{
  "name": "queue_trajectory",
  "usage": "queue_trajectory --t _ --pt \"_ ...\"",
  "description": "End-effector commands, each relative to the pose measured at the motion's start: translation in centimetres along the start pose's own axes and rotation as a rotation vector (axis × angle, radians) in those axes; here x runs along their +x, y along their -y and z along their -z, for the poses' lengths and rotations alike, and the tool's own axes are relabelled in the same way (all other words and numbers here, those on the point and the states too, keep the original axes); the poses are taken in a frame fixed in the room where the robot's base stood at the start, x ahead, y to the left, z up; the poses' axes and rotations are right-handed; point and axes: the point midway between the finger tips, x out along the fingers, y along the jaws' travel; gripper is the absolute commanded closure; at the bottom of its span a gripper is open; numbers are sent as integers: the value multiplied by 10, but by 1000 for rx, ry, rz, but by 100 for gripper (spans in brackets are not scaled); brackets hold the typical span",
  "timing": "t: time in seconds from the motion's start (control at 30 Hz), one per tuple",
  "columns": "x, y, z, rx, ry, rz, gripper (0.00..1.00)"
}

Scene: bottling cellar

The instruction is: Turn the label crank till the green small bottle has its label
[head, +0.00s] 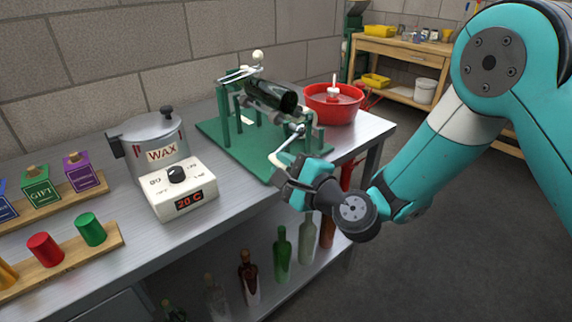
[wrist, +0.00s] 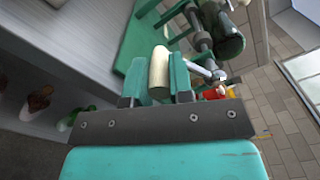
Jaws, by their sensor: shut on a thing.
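A dark green bottle (head: 272,95) lies on its side in the green labelling machine (head: 222,132) on the bench. The side I see looks plain and dark; its far side is hidden. The bottle's end also shows at the top of the wrist view (wrist: 228,42). The metal label crank (head: 292,138) comes down from the machine's near end. Its cream handle (wrist: 160,72) lies between the fingers in the wrist view. My gripper (head: 283,167) is shut on this handle, in front of the machine's base.
A red bowl (head: 335,106) with a white float-like piece stands behind the machine. A wax pot (head: 152,148) and a control box (head: 182,190) reading 20 C stand to the left. Several bottles stand on the shelf below. A wooden table (head: 400,52) is at the back.

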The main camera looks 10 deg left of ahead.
Motion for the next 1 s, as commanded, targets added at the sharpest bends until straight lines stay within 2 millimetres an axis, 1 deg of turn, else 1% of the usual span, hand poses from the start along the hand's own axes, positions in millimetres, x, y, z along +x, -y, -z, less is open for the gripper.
queue_trajectory --t 0.43,0.47,0.5,0.53,0.57,0.87,1.0 --pt "0 0 -1 0 2 -2 100" --pt "0 0 -1 0 2 -1 72" --pt "0 0 -1 0 2 -1 63" --pt "0 0 -1 -1 2 -1 56" --pt "0 0 -1 -1 1 0 54" --pt "-1 0 0 -1 0 1 54" --pt "-9 -2 3 -2 -1 3 54"
